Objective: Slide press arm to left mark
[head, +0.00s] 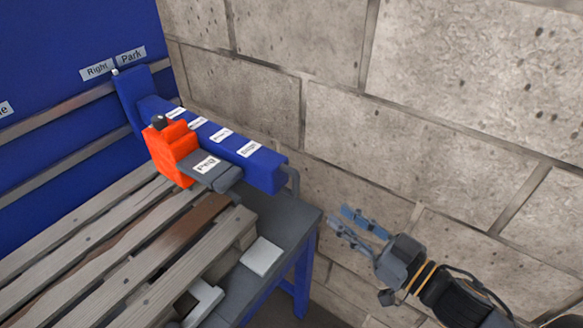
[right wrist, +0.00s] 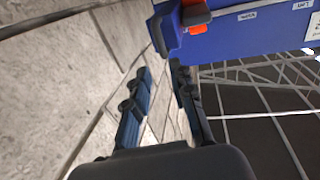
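The press arm is an orange carriage (head: 172,157) with a dark knob on top and a grey, labelled arm (head: 224,181). It sits on the near side of a blue beam (head: 262,171) that carries several small white labels, mostly too small to read. In the right wrist view, the beam (right wrist: 262,38) shows at the top, with a bit of orange (right wrist: 197,29) at its left end. My right gripper (head: 338,214) is open and empty, to the right of the beam's end and apart from it. Its fingers (right wrist: 158,68) are spread in the right wrist view. My left gripper is not in view.
A slatted wooden pallet (head: 110,240) lies left and below the beam. A grey table edge (head: 290,215) with a white pad (head: 261,257) is below the beam. A stone block wall (head: 440,90) stands behind. Blue panel signs (head: 130,55) read Park and Right.

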